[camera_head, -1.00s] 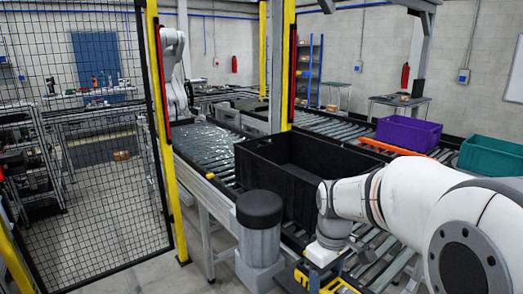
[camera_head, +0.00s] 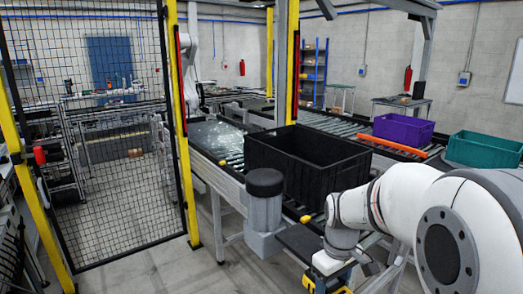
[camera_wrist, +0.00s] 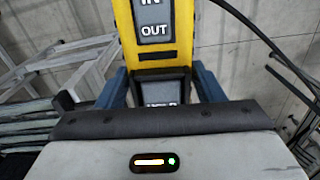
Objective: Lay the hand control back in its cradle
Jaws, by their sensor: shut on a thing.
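The hand control (camera_wrist: 155,53) is a yellow body with dark grey buttons marked IN, OUT and, partly hidden, HOLD. In the wrist view it stands between the blue fingers of my gripper (camera_wrist: 162,82), which is shut on it. The far end of the hand control runs out of the top of that view, and its near end is hidden behind my wrist housing. In the head view only a small yellow-orange part of it (camera_head: 309,283) shows at the bottom edge, below my wrist. I cannot make out the cradle in either view.
A black crate (camera_head: 275,166) sits on the roller conveyor beside my arm, with a grey, dark-capped cylinder (camera_head: 264,212) at its near side. A mesh fence (camera_head: 95,150) with yellow posts stands left. Floor (camera_head: 170,265) before it is clear. A black cable (camera_wrist: 262,38) crosses the wrist view.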

